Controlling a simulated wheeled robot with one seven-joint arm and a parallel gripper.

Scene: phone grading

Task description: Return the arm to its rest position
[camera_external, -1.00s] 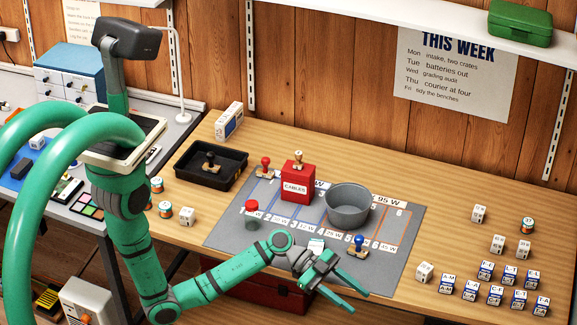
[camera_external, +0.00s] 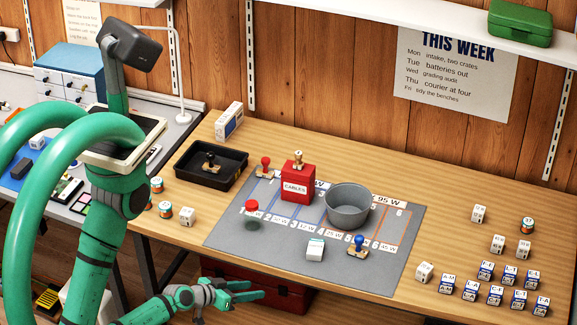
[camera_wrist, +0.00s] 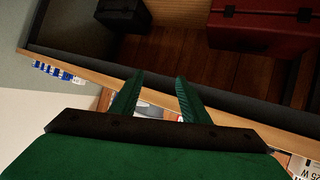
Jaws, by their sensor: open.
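My gripper (camera_external: 238,292) is open and empty in the external view. It hangs in front of the bench's near edge, left of centre and low in the picture. My green arm bends down from the column at the left and then reaches right to the gripper. In the wrist view my gripper's two green fingers (camera_wrist: 158,97) stand apart with nothing between them. Beyond them show the bench edge and the floor below it.
The wooden bench (camera_external: 420,180) holds a grey mat (camera_external: 290,255) with a red cables box (camera_external: 297,186), a grey bowl (camera_external: 349,208), stamps and a small white box (camera_external: 315,249). A black tray (camera_external: 187,178) and several labelled cubes lie around. A red case (camera_wrist: 262,22) is under the bench.

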